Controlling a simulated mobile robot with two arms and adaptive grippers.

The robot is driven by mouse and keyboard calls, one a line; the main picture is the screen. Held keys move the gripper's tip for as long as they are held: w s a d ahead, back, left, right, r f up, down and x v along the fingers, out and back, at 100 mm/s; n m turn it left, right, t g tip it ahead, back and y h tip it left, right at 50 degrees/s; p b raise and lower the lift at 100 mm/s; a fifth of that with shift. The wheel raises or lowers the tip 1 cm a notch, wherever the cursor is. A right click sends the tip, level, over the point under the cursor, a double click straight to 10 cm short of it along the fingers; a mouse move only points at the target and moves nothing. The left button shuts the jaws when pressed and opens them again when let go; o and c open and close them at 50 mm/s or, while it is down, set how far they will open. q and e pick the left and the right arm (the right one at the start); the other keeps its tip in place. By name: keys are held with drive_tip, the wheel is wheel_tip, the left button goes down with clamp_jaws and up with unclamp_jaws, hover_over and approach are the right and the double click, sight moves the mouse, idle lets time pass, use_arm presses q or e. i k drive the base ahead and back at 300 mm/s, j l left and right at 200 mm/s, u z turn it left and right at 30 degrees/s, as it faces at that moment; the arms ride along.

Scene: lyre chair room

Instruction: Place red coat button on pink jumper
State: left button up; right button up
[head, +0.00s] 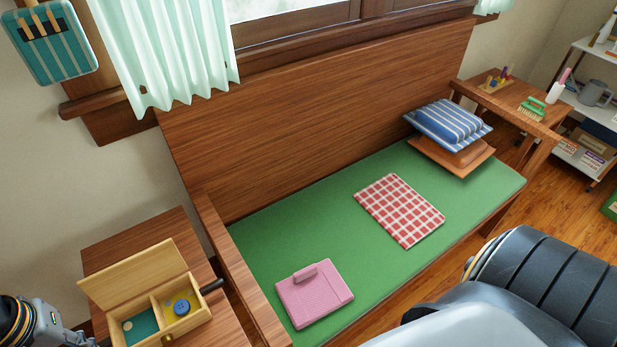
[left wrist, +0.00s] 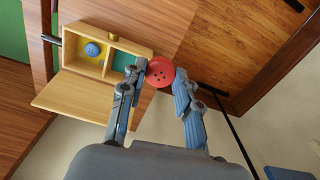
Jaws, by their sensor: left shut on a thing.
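The pink jumper (head: 322,302) lies folded flat on the green bench cushion, near its left end in the head view. The red coat button (left wrist: 160,72) is round with small holes and shows in the left wrist view. My left gripper (left wrist: 165,86) is shut on the red button, which sits between its fingertips. In the head view only part of my left arm shows at the bottom left corner, and the red button is not visible there. The held button is off to the left of the jumper, near the open wooden box. My right gripper is not in view.
The open wooden box (head: 157,310) stands on the left side table (head: 110,248), with a blue button (head: 181,308) in its yellow compartment. The bench's wooden armrest (head: 238,270) rises between box and jumper. A red checked cloth (head: 400,210) lies further along the green cushion (head: 335,235).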

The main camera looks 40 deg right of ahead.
sight(320, 299)
drive_tip(key=k+l+z, duration=0.5)
drive_tip(key=z, duration=0.7)
drive_tip(key=i+j, duration=0.05)
